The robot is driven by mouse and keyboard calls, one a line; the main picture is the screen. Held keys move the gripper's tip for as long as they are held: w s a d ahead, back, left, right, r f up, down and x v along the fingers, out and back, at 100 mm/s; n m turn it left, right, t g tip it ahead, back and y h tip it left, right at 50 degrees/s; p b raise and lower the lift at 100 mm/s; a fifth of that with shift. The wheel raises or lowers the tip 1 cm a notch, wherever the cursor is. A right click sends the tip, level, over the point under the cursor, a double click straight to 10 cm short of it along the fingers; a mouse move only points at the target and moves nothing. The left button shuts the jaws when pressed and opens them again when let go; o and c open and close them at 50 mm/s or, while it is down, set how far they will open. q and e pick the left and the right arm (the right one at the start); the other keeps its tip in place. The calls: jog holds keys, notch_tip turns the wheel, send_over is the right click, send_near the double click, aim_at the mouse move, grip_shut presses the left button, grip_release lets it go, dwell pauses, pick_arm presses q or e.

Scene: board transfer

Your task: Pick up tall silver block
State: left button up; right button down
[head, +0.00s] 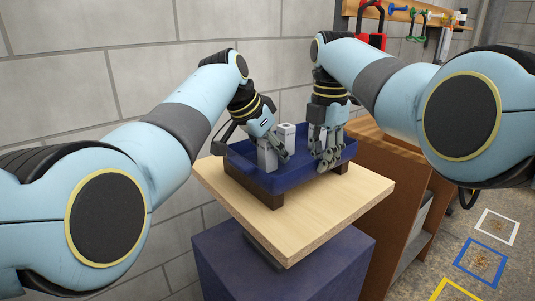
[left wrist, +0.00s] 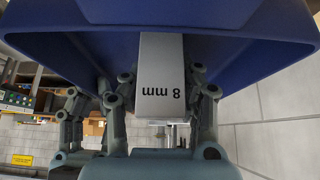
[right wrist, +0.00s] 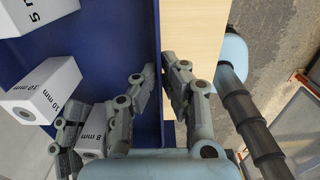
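A silver block marked 8 mm (left wrist: 161,92) stands between the fingers of my left gripper (left wrist: 161,78), which look closed against its sides. In the head view this block (head: 267,157) is at the left part of the blue tray (head: 243,172), under my left gripper (head: 276,150). A second silver block (head: 286,135) stands behind it. In the right wrist view, blocks marked 10 mm (right wrist: 47,90) and 5 mm (right wrist: 38,14) stand beside the 8 mm block (right wrist: 92,146). My right gripper (right wrist: 160,64) is closed in around the tray's wall; it appears at the front rim in the head view (head: 326,160).
The tray rests on dark supports on a light wooden board (head: 325,205), on a dark blue pedestal (head: 285,265). A brown cabinet (head: 400,185) stands to the right. A brick wall is behind. Coloured squares (head: 480,260) mark the floor at right.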

pick_arm(q)
grip_shut()
jog(key=shift+r, duration=0.15)
notch_tip(320, 180, up, 10)
pick_arm(e)
jog(key=c, duration=1.4)
grip_release()
